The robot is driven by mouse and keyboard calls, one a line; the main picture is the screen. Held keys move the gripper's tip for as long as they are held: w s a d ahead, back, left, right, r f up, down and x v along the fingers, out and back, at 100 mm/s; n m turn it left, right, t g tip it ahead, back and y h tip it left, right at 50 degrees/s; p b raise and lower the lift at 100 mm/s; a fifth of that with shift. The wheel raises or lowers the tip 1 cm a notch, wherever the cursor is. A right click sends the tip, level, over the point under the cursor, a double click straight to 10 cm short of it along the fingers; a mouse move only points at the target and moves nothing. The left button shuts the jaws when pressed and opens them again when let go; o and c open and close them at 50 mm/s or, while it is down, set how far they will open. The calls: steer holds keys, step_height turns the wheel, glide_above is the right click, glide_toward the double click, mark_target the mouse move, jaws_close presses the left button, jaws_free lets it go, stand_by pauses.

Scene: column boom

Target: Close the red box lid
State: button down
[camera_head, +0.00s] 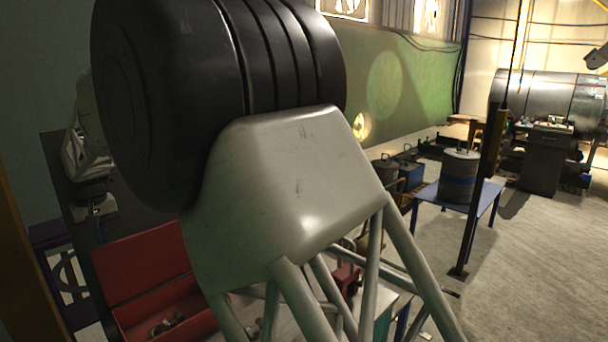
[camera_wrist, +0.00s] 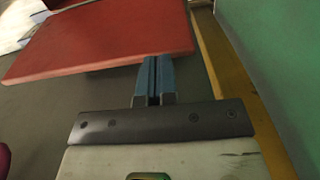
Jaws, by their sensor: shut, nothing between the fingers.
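The red box (camera_head: 165,312) stands at the lower left of the head view, partly hidden behind my arm. Its red lid (camera_head: 140,262) is up, standing open at the back, and several small dark items show inside the box. In the wrist view a flat red panel (camera_wrist: 105,38), which looks like the lid, spans the upper left. My gripper (camera_wrist: 153,62) has its two blue fingers together with nothing between them. The fingertips are at the panel's near edge and overlap it in the picture; I cannot tell whether they touch. My gripper is hidden in the head view.
A yellow strip (camera_wrist: 225,75) and a green surface (camera_wrist: 272,60) lie to the right of my gripper in the wrist view. In the head view a blue table (camera_head: 485,205) with a metal drum (camera_head: 458,178) stands at right, near a dark post (camera_head: 480,190). Open floor lies beyond.

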steer(key=shift+f, duration=0.4)
steer(key=shift+s+d+f, duration=0.15)
steer(key=shift+s+d, duration=0.3)
stand_by(0.6)
steer(key=shift+s+d+f, duration=0.45)
steer(key=shift+s+d, duration=0.15)
steer(key=shift+d, duration=0.05)
steer(key=shift+s+d+f, duration=0.3)
steer(key=shift+s, duration=0.05)
steer(key=shift+s+d+f, duration=0.15)
steer(key=shift+s+d, duration=0.55)
steer(key=shift+s+d+f, duration=0.15)
steer(key=shift+s+d, duration=0.5)
stand_by(0.8)
steer(key=shift+r, duration=0.1)
step_height(320, 180, up, 7)
stand_by(1.0)
steer(key=shift+w+a, duration=0.1)
stand_by(0.9)
